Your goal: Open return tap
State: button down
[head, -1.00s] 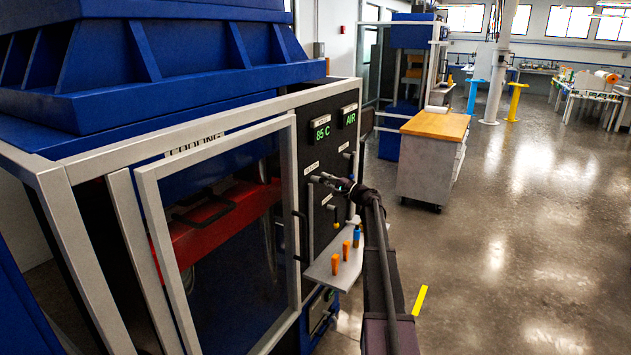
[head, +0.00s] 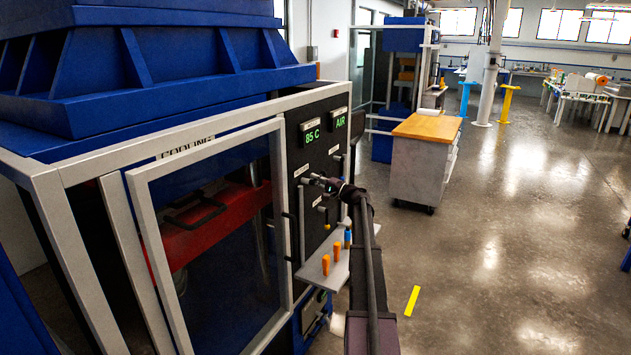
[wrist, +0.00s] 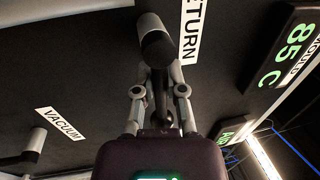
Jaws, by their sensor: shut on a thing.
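The return tap (wrist: 157,45) shows in the wrist view as a grey stub with a dark end, beside a white label (wrist: 190,28) reading "ETURN", its first letter hidden. My gripper (wrist: 160,80) has its two fingers closed in on the tap from either side. In the head view my gripper (head: 320,181) is at the black control panel (head: 310,165), below the green displays. The tap is mostly hidden by my gripper there, and I cannot tell how far it is turned.
A vacuum tap (wrist: 34,146) with its label (wrist: 60,123) is to the left in the wrist view. A small shelf (head: 318,273) with orange and blue items juts out below the panel. A framed glass door (head: 205,240) stands left.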

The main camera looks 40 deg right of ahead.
jog(key=shift+a, duration=0.25)
jog(key=c, duration=0.7)
grip_release()
jog(key=shift+s, duration=0.1)
jog(key=shift+d, duration=0.25)
